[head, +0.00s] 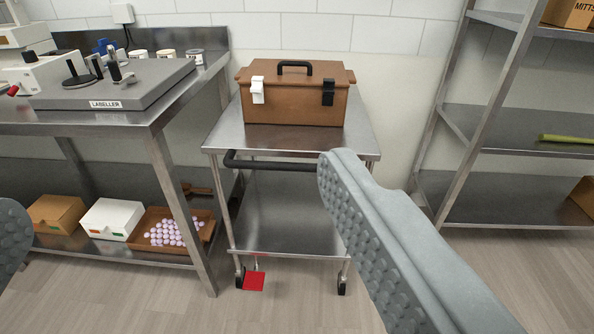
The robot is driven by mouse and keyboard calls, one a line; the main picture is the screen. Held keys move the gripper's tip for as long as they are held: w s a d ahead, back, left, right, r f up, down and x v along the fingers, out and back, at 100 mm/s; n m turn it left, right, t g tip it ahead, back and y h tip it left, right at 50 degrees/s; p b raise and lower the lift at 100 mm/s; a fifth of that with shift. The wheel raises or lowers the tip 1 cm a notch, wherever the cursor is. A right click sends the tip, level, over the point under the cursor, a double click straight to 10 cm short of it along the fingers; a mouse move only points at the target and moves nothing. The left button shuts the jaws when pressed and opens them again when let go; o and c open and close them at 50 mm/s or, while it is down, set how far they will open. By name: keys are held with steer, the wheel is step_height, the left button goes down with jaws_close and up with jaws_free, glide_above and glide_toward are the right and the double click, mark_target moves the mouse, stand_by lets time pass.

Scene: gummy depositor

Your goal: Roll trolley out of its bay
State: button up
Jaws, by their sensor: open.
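The steel trolley (358,132) stands against the tiled wall, between a labeller bench on the left and a rack on the right. A black handle bar (270,164) runs along its front edge, its right end hidden behind my right finger. A red pedal (254,281) sits low at the front left caster; I cannot tell its state. A brown box (293,95) with a black handle, one white latch and one black latch rests on the trolley's top. My gripper (172,188) is open and empty, its fingers wide apart, in front of the trolley.
The labeller bench (150,113) is close on the trolley's left; cartons and a brown tray of lilac sweets (206,221) are on its lower shelf. The steel rack (432,120) stands to the right. Bare floor (110,300) lies in front.

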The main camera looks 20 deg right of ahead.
mark_target(290, 167)
steer(key=shift+w, duration=0.2)
steer(key=c, duration=0.3)
steer(key=w, duration=0.1)
steer(key=w+f+m, duration=0.1)
steer(key=w, duration=0.1)
steer(key=c, duration=0.6)
steer(key=w+d+f+m+t+h, duration=0.1)
steer(key=w+d+f+m, duration=0.1)
steer(key=w+f+m, duration=0.6)
steer(key=w+d+f+m+h, duration=0.15)
steer(key=w+f, duration=0.45)
steer(key=w, duration=0.7)
steer(key=w+d+f+m+h, duration=0.1)
steer(key=w+d+f+m, duration=0.2)
steer(key=f, duration=0.5)
steer(key=w+d+f+m+h, duration=0.15)
steer(key=f+m, duration=0.25)
steer(key=f, duration=0.4)
steer(key=w+d+f+m+h, duration=0.1)
steer(key=w+f+m, duration=0.25)
steer(key=f, duration=0.45)
steer(key=shift+m+t, duration=0.3)
steer(key=shift+t, duration=0.1)
steer(key=x, duration=1.7)
steer(key=shift+s+d+r, duration=0.15)
steer(key=shift+r, duration=0.15)
jaws_close()
